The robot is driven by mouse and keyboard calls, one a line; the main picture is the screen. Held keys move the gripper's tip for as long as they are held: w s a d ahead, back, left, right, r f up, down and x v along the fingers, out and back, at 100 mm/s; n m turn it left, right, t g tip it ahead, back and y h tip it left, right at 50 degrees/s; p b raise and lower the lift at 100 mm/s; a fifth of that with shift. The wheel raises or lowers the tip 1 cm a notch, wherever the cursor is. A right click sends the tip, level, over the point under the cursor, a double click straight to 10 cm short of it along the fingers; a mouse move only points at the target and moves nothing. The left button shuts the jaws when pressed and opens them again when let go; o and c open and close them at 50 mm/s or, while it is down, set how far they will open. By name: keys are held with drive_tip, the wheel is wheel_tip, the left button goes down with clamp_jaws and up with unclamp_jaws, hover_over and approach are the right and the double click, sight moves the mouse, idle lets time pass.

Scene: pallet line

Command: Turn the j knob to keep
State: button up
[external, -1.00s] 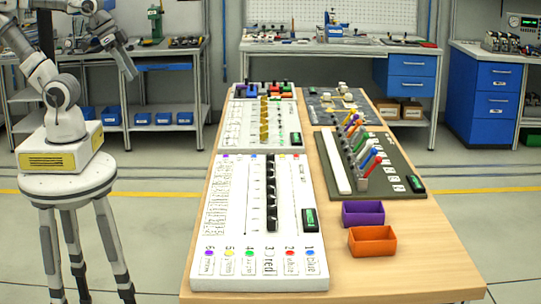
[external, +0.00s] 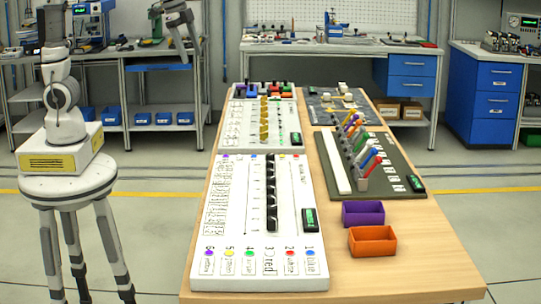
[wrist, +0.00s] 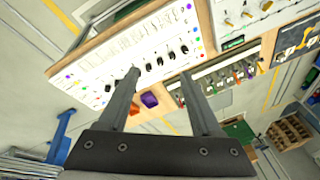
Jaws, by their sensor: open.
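A large white panel (external: 232,215) lies on the near part of the wooden table, with a column of black knobs (external: 271,190) down its middle and coloured dots with small labels. In the wrist view the white panel (wrist: 110,62) and its black knobs (wrist: 172,56) show beyond my fingers. A second white panel (external: 241,125) with yellowish knobs (external: 264,120) lies behind it. The lettering is too small to tell which knob is j or where keep is marked. My gripper (external: 186,46) is open and empty, raised to the left of the table, apart from all knobs.
A dark green board (external: 398,163) with coloured levers (external: 365,155) lies at right. A purple bin (external: 363,214) and an orange bin (external: 372,241) stand at the table's right front. A grey board (external: 320,115) lies behind. The space above the near panel is clear.

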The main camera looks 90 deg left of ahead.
drive_tip(key=w+f+m+g, duration=0.2)
drive_tip(key=w+f+m, duration=0.25)
drive_tip(key=w, duration=0.85)
drive_tip(key=m+g, duration=0.1)
drive_tip(key=m, duration=0.3)
approach(271, 162)
drive_tip(key=shift+n+h, duration=0.25)
drive_tip(key=shift+h, duration=0.05)
drive_tip(key=f, duration=0.6)
drive_tip(key=f+b, duration=0.1)
drive_tip(key=f, duration=0.2)
drive_tip(key=shift+w+a, duration=0.1)
drive_tip(key=shift+a, duration=0.15)
clamp_jaws()
